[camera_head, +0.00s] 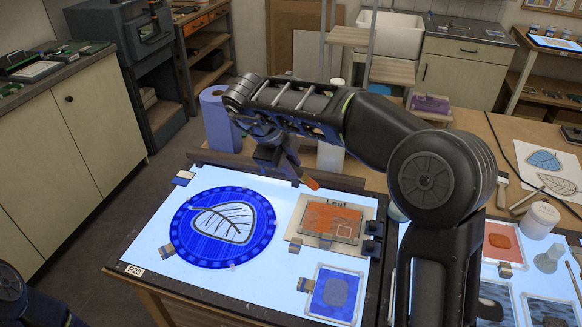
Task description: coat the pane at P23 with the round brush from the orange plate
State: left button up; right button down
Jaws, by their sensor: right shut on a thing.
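A round blue pane (182,228) with a pale leaf outline lies on the lit table, whose front left corner bears the label P23 (133,270). An orange plate (330,219) lies to its right, on a sheet headed "Leaf". My right gripper (288,168) is above the back of the table, between pane and plate. It is shut on a brush, of which only an orange end (309,183) shows clearly, apart from the orange plate. The arm and gripper hide the rest of the brush. My left gripper is out of view; only part of that arm shows at bottom left.
A small blue plate (333,293) lies at the table's front right. A blue paper roll (216,119) and a white bottle (330,155) stand behind. My right arm crosses the right side, before another lit surface with an orange piece (500,239) and jars.

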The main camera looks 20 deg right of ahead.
dwell(0.6)
jog(key=f, duration=0.5)
jog(key=shift+s+d, duration=0.25)
jog(key=shift+d, duration=0.05)
